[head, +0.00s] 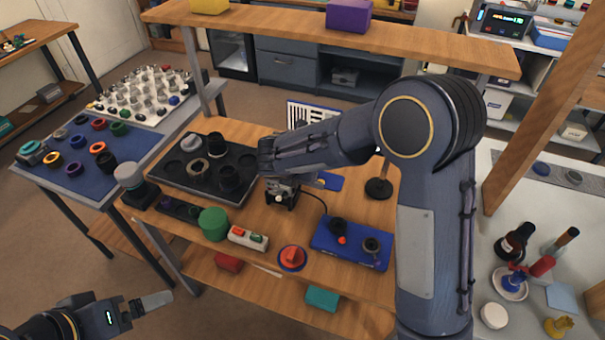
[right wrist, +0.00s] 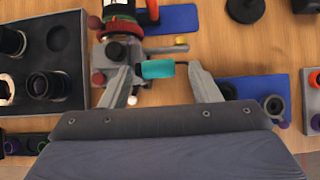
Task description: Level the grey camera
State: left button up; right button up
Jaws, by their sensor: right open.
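The grey camera (right wrist: 122,55) sits on the wooden bench, with a red-and-green ringed lens at its top edge in the right wrist view. Black, dark red, white and yellow knobs surround it. A teal cylinder (right wrist: 157,69) sticks out of its right side. My right gripper (right wrist: 158,78) is open, its fingers on either side of the teal cylinder; I cannot tell whether they touch it. In the head view my right gripper (head: 268,156) hides most of the camera, and only its lower part (head: 282,192) shows. My left gripper (head: 148,303) is far off at lower left, away from the bench.
A black tray (head: 165,181) with lens parts lies left of the camera. A blue tray (head: 350,255) is at front right. A green cylinder (head: 213,223), a red-and-white box (head: 248,238) and a red knob (head: 292,256) stand along the front. A black round-based stand (head: 378,188) is to the right.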

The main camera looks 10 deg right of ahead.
jog(key=v, duration=0.3)
jog(key=shift+s+a+r, duration=0.1)
jog(key=shift+s+r, duration=0.15)
jog(key=shift+r, duration=0.05)
jog(key=s+d+r+m+g+y, duration=0.1)
jog(key=s+d+r+m+y, duration=0.15)
jog(key=s+d+m, duration=0.35)
jog(key=s+d+r+m+g+y, duration=0.1)
jog(key=s+d+r+m+g, duration=0.15)
jog(key=s+d+m, duration=0.4)
jog(key=s+a+m+t+y, duration=0.1)
jog(key=s+a+m+y, duration=0.1)
jog(key=s+m, duration=0.6)
jog(key=s+a+r+m+t+y, duration=0.1)
jog(key=s+a+m+t+y, duration=0.1)
jog(key=s+m, duration=0.6)
jog(key=shift+s+r+m, duration=0.25)
jog(key=shift+s+m, duration=0.15)
jog(key=shift+m, duration=0.85)
jog(key=shift+a+y, duration=0.1)
jog(key=shift+y, duration=0.15)
